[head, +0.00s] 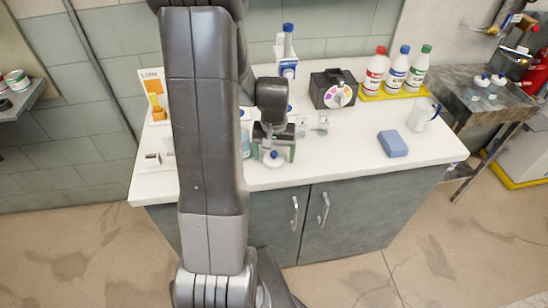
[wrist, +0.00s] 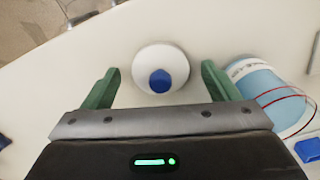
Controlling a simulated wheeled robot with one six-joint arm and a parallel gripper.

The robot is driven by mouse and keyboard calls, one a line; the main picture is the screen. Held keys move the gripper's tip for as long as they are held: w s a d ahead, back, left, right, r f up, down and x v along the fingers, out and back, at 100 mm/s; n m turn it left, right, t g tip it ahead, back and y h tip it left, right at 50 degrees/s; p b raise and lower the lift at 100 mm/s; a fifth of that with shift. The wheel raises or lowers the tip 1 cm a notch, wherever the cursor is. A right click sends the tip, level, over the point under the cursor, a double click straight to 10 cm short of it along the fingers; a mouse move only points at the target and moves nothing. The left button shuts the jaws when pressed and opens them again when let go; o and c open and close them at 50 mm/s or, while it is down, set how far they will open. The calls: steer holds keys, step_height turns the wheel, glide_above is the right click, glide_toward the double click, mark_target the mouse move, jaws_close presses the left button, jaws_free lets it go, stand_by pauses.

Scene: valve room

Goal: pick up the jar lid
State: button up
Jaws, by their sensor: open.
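The jar lid (wrist: 161,67) is a white disc with a blue knob, lying near the counter's front edge. In the head view the lid (head: 273,160) shows small, partly hidden by my gripper. My gripper (wrist: 160,74) is open, with one green finger at each side of the lid and a visible gap on both sides. The fingers do not touch it. In the head view my gripper (head: 275,151) is low over the front of the counter. A light blue jar (wrist: 268,88) with a red line stands just right of the right finger.
The white counter (head: 350,158) has a blue block (head: 392,144), a white mug (head: 421,115) and a black box with a dial (head: 335,90). Several bottles (head: 397,70) stand in a yellow tray at the back. Small clear containers (head: 321,124) stand right of my gripper.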

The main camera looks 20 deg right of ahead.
steer(key=shift+c, duration=0.2)
steer(key=c, duration=1)
steer(key=shift+r, duration=0.1)
